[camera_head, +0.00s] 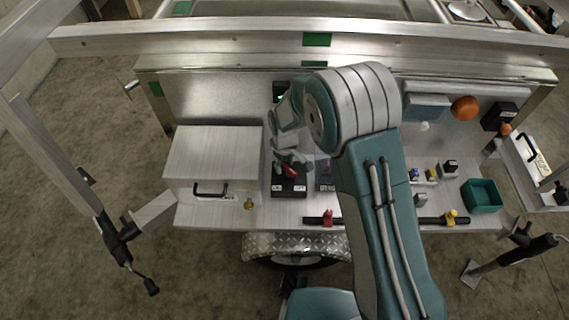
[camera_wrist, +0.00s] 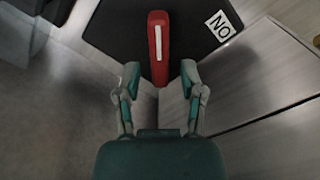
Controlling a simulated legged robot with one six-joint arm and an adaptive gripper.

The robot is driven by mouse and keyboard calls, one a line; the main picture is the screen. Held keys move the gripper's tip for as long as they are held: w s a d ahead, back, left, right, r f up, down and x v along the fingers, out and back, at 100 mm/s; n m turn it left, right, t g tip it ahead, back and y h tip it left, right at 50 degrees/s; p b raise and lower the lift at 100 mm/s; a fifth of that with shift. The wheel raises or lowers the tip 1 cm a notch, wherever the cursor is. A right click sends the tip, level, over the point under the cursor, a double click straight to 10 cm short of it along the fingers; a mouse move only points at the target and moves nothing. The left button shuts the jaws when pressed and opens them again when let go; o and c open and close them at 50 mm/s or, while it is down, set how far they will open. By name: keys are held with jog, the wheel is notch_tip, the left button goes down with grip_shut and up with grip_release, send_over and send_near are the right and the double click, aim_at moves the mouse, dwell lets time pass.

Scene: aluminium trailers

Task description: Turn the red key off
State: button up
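The red key (camera_wrist: 158,45) is a red handle with a pale stripe, set on a black box (camera_wrist: 113,30). In the wrist view it stands at the top centre, its lower end between my gripper's fingertips. An "ON" label (camera_wrist: 223,25) shows upside down at its right. My gripper (camera_wrist: 160,85) is open, one finger on each side of the key with gaps. In the head view the red key (camera_head: 290,171) and the black box (camera_head: 289,187) lie just below my gripper (camera_head: 287,160). My arm hides part of the panel behind.
A metal box with a black handle (camera_head: 210,190) stands at left. A black rail (camera_head: 385,221) with red and yellow parts runs along the front edge. A teal tray (camera_head: 482,196), small switches and an orange knob (camera_head: 465,108) are at right.

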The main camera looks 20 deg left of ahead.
aim_at(286, 164)
notch_tip(286, 164, up, 12)
dwell(0.7)
dwell(0.4)
jog(key=s+d+r+m+t, duration=0.1)
jog(key=s+d+r+m, duration=0.2)
jog(key=d+r, duration=0.5)
jog(key=s+d+r+m+t, duration=0.1)
jog(key=s+d+r+m, duration=0.1)
jog(key=d+r, duration=0.6)
jog(key=s+d+r+m+t, duration=0.1)
jog(key=s+d+r+m, duration=0.1)
jog(key=s+d, duration=0.4)
jog(key=s+d+r+m+t, duration=0.2)
jog(key=s+d+r+m, duration=0.1)
jog(key=s+d, duration=0.4)
jog(key=s+m, duration=0.1)
jog(key=s, duration=0.2)
jog(key=shift+m+t, duration=0.3)
jog(key=shift+m, duration=0.1)
